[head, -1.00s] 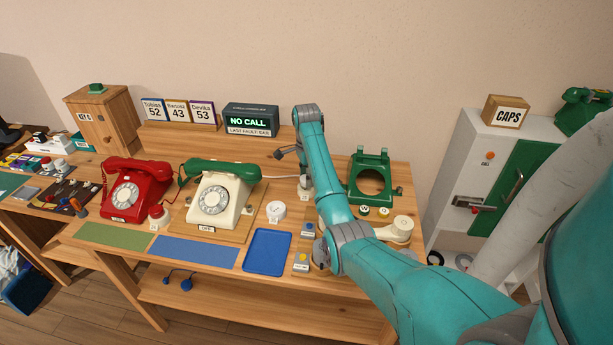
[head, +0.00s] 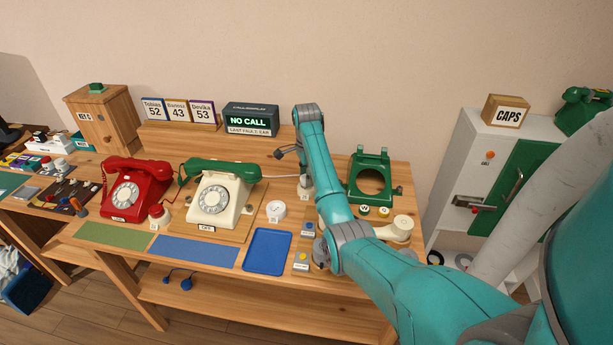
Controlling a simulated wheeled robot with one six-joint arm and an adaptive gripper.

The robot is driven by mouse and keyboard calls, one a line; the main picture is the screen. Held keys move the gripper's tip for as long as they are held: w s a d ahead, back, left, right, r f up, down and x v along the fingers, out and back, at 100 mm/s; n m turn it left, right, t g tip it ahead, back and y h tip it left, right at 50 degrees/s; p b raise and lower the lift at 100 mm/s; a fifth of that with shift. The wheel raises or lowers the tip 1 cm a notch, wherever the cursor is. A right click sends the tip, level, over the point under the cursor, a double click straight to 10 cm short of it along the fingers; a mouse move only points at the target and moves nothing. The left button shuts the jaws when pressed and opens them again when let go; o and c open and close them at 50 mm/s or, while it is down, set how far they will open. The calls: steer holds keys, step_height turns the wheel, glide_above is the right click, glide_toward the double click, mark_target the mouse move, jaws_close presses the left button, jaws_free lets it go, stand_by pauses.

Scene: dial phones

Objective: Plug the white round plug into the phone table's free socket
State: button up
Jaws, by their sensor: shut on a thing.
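My gripper (head: 305,182) points down over the middle of the phone table (head: 215,252), partly hidden by my own forearm. It is shut at the end of a pale cable (head: 281,177) that runs from the cream phone. A small white piece, the plug (head: 306,192), shows at its tip, low near the tabletop. I cannot tell whether it touches anything. The cream dial phone (head: 215,200) with a green handset stands left of the gripper. A white round piece (head: 276,210) with a dark mark lies between them. I cannot make out the free socket for certain.
A red phone (head: 137,190) stands at the left. A blue tray (head: 267,251) lies in front, beside small grey boxes (head: 302,261). A green phone shell (head: 370,178) and a cream handset (head: 398,230) are right of my arm. The display (head: 250,120) reads NO CALL.

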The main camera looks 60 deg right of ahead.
steer(key=shift+f, duration=0.65)
steer(key=o, duration=1.1)
